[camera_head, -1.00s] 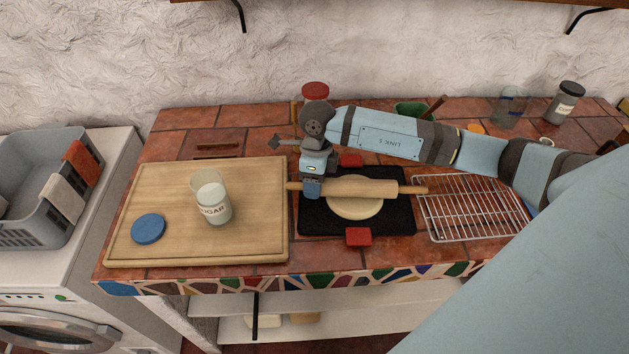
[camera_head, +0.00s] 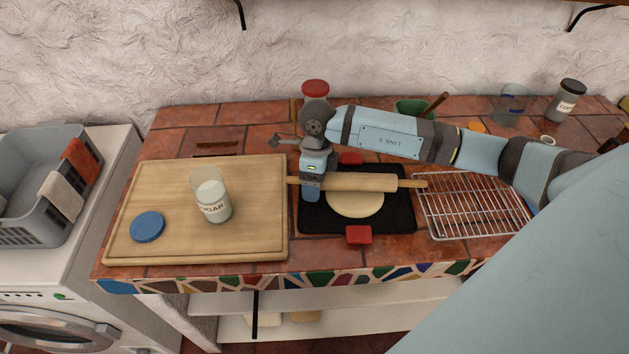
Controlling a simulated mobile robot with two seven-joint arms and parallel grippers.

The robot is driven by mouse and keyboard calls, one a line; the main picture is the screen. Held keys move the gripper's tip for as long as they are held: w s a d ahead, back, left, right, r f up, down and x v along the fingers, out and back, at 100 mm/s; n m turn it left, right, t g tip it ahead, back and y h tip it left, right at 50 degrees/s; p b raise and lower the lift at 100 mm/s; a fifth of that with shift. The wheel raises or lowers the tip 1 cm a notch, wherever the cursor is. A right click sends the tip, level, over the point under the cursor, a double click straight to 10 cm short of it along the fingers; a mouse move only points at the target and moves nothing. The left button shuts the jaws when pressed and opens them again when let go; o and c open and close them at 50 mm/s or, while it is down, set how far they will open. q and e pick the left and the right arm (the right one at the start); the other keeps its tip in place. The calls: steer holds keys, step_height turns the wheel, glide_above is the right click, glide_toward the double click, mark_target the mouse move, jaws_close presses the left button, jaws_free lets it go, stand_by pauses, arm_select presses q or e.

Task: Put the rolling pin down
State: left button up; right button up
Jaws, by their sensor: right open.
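The wooden rolling pin (camera_head: 360,182) lies level across the far part of the black mat (camera_head: 400,218), over a round pale dough disc (camera_head: 352,204). Its left handle points toward the cutting board and its right handle toward the wire rack. My right gripper (camera_head: 311,192) points down at the left end of the pin, by the left handle, and is open. Its fingers hide part of the pin there. I cannot tell whether the pin rests on the dough or touches a finger. My left gripper is not in view.
A cutting board (camera_head: 140,215) on the left holds a sugar jar (camera_head: 211,196) and a blue lid (camera_head: 148,227). A wire rack (camera_head: 475,205) stands to the right. Red blocks sit at the mat's far and near edges (camera_head: 358,235). A red-lidded jar (camera_head: 315,90) stands behind my wrist.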

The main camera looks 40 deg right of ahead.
step_height(320, 180, up, 13)
steer(key=w+d+b, duration=0.1)
steer(key=shift+w+d+f, duration=0.2)
steer(key=shift+w+d, duration=0.1)
steer(key=shift+s+f, duration=0.1)
stand_by(0.3)
